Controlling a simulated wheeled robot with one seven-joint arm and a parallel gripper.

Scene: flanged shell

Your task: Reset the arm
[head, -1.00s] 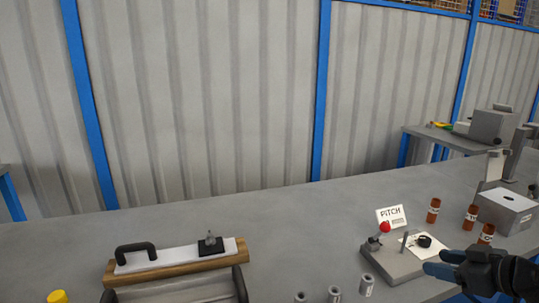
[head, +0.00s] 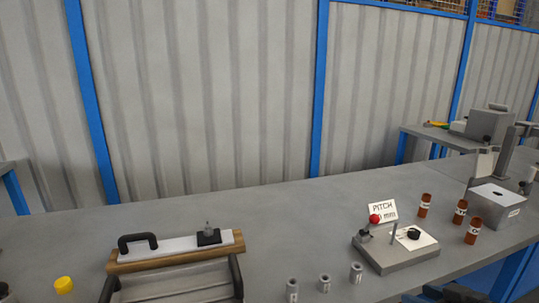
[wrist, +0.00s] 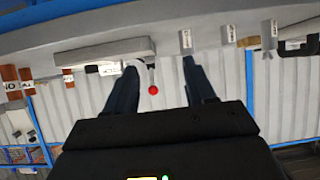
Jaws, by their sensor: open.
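My gripper (wrist: 160,66) is open, its two dark blue fingers apart with nothing between them touching. In the head view, only a dark part of my gripper (head: 445,292) shows at the bottom edge, at lower right, in front of the lever fixture (head: 398,262). The fixture is a grey block with a red-knobbed lever (head: 375,218), a white plate with a black round piece, and a card reading PITCH behind it. In the tilted, upside-down wrist view, the red knob (wrist: 153,90) appears between the fingers, farther off.
Several brown bottles (head: 460,212) and a grey box (head: 497,205) stand right of the fixture. Several small metal cylinders (head: 325,283) stand left of it. A wooden-edged board with a black handle (head: 175,252) and a yellow-capped item (head: 63,285) are farther left. The back middle of the bench is clear.

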